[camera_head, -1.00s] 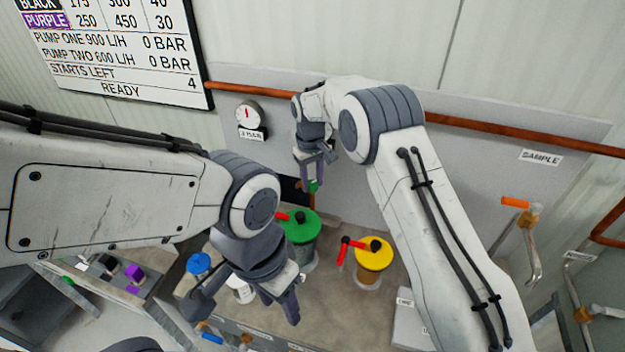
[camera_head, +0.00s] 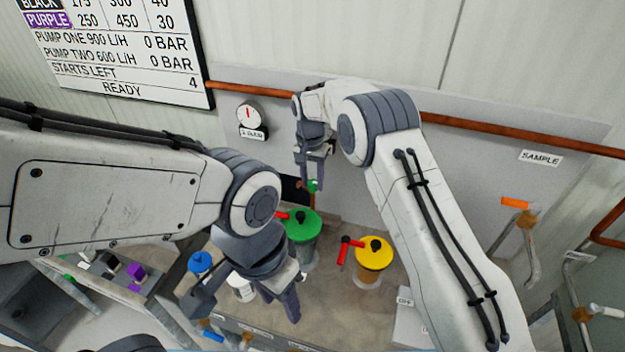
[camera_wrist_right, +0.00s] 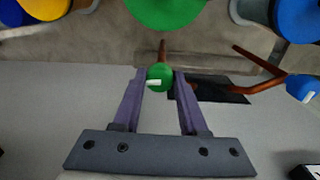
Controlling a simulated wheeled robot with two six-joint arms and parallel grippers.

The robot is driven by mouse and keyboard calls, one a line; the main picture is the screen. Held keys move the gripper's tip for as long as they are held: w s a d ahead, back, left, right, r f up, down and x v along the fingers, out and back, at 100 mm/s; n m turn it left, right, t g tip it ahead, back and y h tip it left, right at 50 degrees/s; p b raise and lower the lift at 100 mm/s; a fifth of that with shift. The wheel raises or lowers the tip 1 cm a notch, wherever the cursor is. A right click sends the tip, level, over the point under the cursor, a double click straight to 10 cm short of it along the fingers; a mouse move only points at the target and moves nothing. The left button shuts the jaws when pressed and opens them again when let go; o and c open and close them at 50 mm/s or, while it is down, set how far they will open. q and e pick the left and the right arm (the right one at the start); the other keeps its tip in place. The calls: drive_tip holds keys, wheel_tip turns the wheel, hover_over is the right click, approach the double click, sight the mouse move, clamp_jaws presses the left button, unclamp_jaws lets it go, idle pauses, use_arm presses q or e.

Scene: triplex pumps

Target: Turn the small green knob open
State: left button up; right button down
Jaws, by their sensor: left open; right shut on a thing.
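The small green knob (camera_head: 313,185) sits low by the back panel, at the tips of my right gripper (camera_head: 314,180). In the right wrist view the round green knob (camera_wrist_right: 160,76), with a white pointer mark, lies between the two purple fingers of the right gripper (camera_wrist_right: 160,82), which is shut on it. The white mark points to the left there. My left gripper (camera_head: 283,298) hangs open and empty over the bench, in front of the green-lidded pot.
Below the knob stand a green-lidded pot (camera_head: 300,226) and a yellow-lidded pot (camera_head: 374,254), both with red handles. A blue cap (camera_head: 200,262) is at left. A gauge (camera_head: 249,116) and a copper pipe (camera_head: 480,127) are on the back wall.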

sight(311, 182)
drive_tip(key=shift+w+r+m, duration=0.1)
drive_tip(key=shift+m, duration=0.4)
idle(0.3)
drive_tip(key=shift+c, duration=2.2)
unclamp_jaws()
drive_tip(key=shift+a+r, duration=0.1)
drive_tip(key=shift+r, duration=0.15)
wheel_tip(311, 182, up, 10)
drive_tip(key=b, duration=0.2)
drive_tip(key=shift+a, duration=0.15)
